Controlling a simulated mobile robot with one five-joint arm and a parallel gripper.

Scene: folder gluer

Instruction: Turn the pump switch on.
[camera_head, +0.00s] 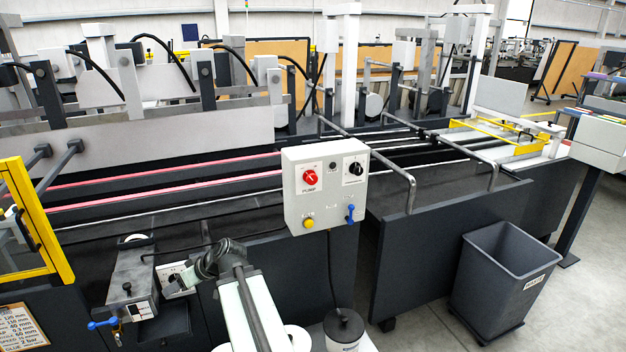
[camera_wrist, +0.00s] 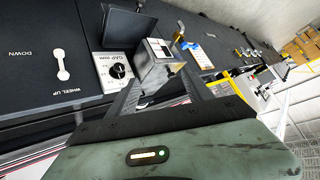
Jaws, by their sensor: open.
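The pump switch (camera_head: 310,177) is a red rotary knob over the label PUMP, on the upper left of the light grey control box (camera_head: 325,200) in the head view. I cannot tell its exact setting. The wrist view does not show this box clearly. My gripper (camera_wrist: 167,82) is open and empty in the wrist view, facing the machine's side panel. In the head view my dark wrist (camera_head: 218,258) is to the left of and below the box, apart from the switch. My fingertips are hard to make out there.
The box also bears a black knob (camera_head: 355,169), a yellow button (camera_head: 308,223) and a blue toggle (camera_head: 350,213). A gap dial (camera_wrist: 118,70) and a metal unit (camera_wrist: 160,66) are close to my gripper. A grey bin (camera_head: 503,275) stands at right. Rails (camera_head: 420,175) run behind the box.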

